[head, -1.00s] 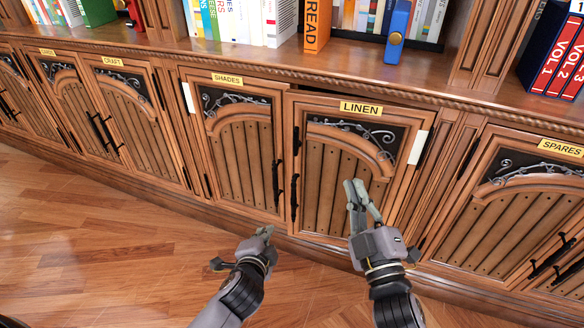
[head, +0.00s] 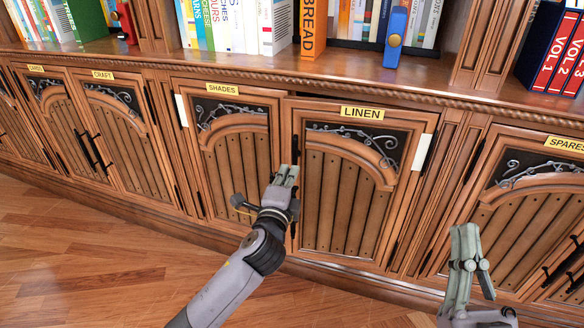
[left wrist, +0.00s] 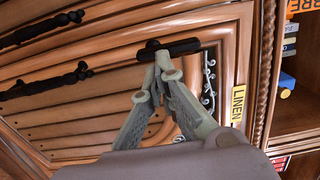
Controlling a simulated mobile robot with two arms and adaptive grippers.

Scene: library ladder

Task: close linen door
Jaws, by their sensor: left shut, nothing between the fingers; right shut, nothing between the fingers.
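The linen door (head: 344,200) is a carved wooden door with a yellow LINEN label (head: 362,112). It appears slightly proud of the frame, with a narrow dark gap along its top left. My left gripper (head: 287,172) is shut and empty in front of its left edge, covering part of the black handle there. In the left wrist view the fingertips (left wrist: 164,62) overlap a small black bar (left wrist: 180,46) at the door's upper edge area; contact cannot be told. The linen handle (left wrist: 45,80) shows further left there. My right gripper (head: 465,236) is shut and empty, right of the door.
The shades door (head: 236,150) adjoins on the left and the spares door (head: 530,210) stands to the right; both look closed. A shelf with books (head: 235,25) runs above. The wooden floor (head: 90,250) in front is clear.

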